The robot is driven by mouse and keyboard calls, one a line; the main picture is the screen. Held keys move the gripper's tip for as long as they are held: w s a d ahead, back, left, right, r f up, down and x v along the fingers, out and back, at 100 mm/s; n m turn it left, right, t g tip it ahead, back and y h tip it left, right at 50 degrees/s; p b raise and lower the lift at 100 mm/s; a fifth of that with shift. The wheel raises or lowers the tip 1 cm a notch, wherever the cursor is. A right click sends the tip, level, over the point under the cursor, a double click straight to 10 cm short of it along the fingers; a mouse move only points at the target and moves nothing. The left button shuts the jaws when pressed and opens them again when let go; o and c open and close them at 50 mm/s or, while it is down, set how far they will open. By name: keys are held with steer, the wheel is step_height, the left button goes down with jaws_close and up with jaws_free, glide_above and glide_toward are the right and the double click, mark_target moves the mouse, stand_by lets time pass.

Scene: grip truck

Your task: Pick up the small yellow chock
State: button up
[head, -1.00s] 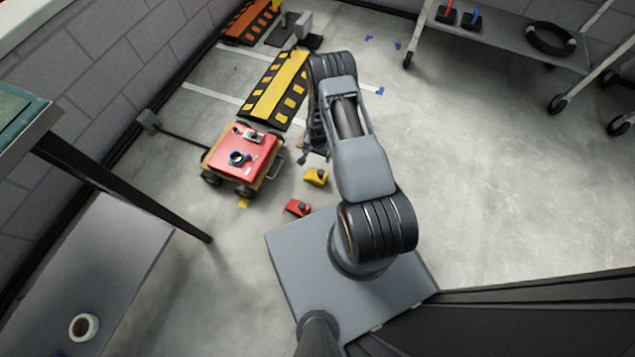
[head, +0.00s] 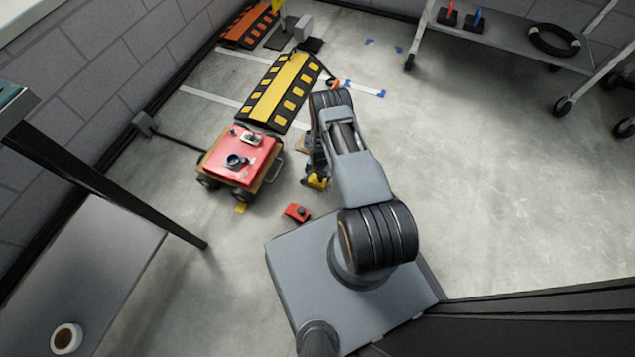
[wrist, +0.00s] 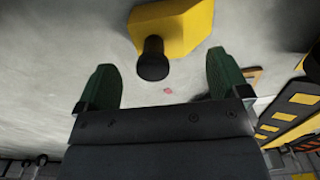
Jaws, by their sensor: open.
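The small yellow chock (head: 318,182) sits on the concrete floor in the head view, between the red cart and my base, partly covered by my gripper. In the wrist view the yellow chock (wrist: 172,24) is at the top centre, with its black knob (wrist: 153,60) pointing toward my gripper. My gripper (wrist: 160,72) is open, with one green finger on each side of the knob. The knob lies between the fingertips, and I see no finger touching it. In the head view my gripper (head: 314,176) is down close beside the chock; its fingers are hard to make out.
A red chock (head: 297,212) lies nearer my base. A red-topped cart (head: 240,158) stands to the left. A yellow and black ramp (head: 279,92) lies behind. A wheeled shelf (head: 505,38) is at the upper right. The floor on the right is clear.

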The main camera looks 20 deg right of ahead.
mark_target(317, 182)
step_height(317, 182, down, 4)
steer(key=shift+s+d+f+b, duration=0.1)
steer(key=shift+f+b, duration=0.1)
steer(key=shift+b, duration=0.8)
steer(key=shift+r, duration=0.1)
steer(key=shift+c, duration=0.3)
steer(key=c, duration=1.2)
steer(key=shift+o, duration=0.2)
steer(key=shift+r, duration=0.1)
